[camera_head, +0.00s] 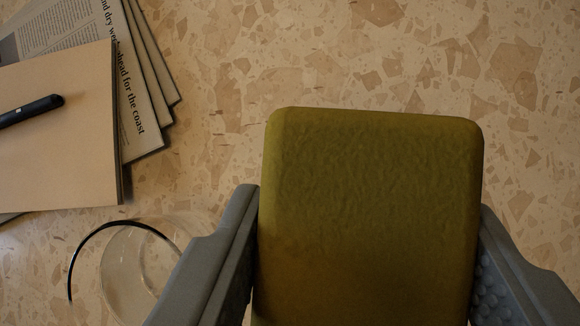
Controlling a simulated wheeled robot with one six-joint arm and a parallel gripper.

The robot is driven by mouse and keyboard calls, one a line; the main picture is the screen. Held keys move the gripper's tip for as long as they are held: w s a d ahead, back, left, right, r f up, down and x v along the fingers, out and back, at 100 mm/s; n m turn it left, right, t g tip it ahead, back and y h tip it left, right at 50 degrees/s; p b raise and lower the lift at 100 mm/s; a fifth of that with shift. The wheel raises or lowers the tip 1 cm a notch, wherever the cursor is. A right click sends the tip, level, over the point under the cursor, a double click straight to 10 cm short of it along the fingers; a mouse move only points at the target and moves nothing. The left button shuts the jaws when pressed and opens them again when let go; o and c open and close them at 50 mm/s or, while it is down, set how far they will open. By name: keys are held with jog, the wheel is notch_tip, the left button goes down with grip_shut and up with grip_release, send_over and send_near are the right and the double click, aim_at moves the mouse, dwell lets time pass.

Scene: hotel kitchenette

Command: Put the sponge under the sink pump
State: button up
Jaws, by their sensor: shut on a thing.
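The sponge (370,200) is a yellow-green block with rounded corners, large in the lower middle of the head camera view. My gripper (368,230) is shut on the sponge, with one grey finger against its left side and one against its right side. The sponge's near end runs out of the bottom of the view. The sink pump is not in view. I cannot tell how high the sponge is above the speckled surface.
The beige speckled surface (400,60) is clear ahead and to the right. A brown notebook (60,150) with a black pen (30,110) lies over newspapers (140,110) at upper left. A clear glass (130,265) stands close to my left finger.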

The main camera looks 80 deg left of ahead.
notch_tip(320, 180, down, 10)
jog(key=shift+r, duration=0.15)
dwell(0.4)
jog(key=o, duration=1)
jog(key=shift+o, duration=0.2)
jog(key=shift+s+r, duration=0.2)
jog(key=shift+r, duration=0.15)
jog(key=v, duration=1.1)
jog(key=shift+s+r, duration=0.15)
jog(key=shift+r, duration=0.05)
